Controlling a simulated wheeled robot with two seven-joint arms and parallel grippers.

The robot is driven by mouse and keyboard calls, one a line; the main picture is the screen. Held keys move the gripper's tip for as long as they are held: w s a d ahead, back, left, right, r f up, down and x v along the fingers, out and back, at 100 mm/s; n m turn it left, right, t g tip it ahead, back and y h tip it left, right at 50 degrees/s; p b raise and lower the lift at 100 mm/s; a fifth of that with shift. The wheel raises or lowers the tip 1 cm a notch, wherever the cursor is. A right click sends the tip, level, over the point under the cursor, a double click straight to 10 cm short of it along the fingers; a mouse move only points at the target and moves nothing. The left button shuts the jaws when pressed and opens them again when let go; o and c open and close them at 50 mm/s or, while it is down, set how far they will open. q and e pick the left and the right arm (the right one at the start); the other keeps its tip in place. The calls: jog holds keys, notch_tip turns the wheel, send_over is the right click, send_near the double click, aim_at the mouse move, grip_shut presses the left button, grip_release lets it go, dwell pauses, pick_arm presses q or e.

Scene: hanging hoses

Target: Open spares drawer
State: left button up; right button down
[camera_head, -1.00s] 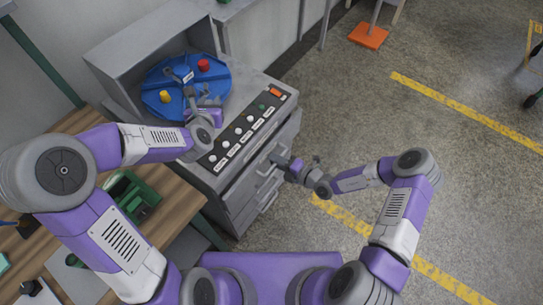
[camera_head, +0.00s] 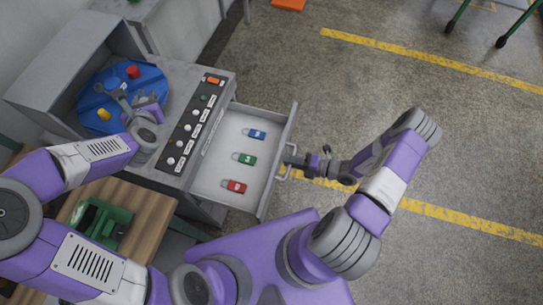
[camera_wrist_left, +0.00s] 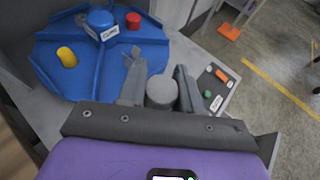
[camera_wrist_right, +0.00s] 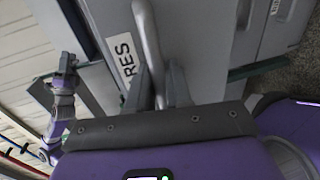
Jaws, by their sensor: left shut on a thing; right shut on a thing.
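The spares drawer (camera_head: 222,180) is pulled out from the grey cabinet in the head view. Blue (camera_head: 256,134), green (camera_head: 246,159) and red (camera_head: 236,186) tagged pieces lie apart in it. My right gripper (camera_head: 293,160) is shut on the drawer's bar handle (camera_head: 283,172). In the right wrist view, the handle (camera_wrist_right: 150,45) runs between the fingers, beside a label ending "RES". My left gripper (camera_head: 140,105) is at the edge of the blue round tray (camera_head: 97,122), shut on a grey cylindrical piece (camera_wrist_left: 161,92).
The tray carries a yellow piece (camera_head: 103,115) and a red piece (camera_head: 133,72). A labelled panel of knobs (camera_head: 191,125) runs along the cabinet's front top edge. A wooden bench with a green fixture (camera_head: 100,222) stands at lower left.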

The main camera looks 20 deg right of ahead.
jog(key=shift+s+d, duration=0.4)
jog(key=shift+d, duration=0.1)
jog(key=c, duration=1.2)
grip_release()
jog(key=shift+d, duration=0.1)
pick_arm(q)
jog(key=shift+r+p, duration=0.6)
jog(key=shift+r, duration=0.05)
pick_arm(e)
jog(key=v, duration=1.1)
jog(key=shift+s+d+r, duration=0.1)
jog(key=shift+s+d, duration=0.2)
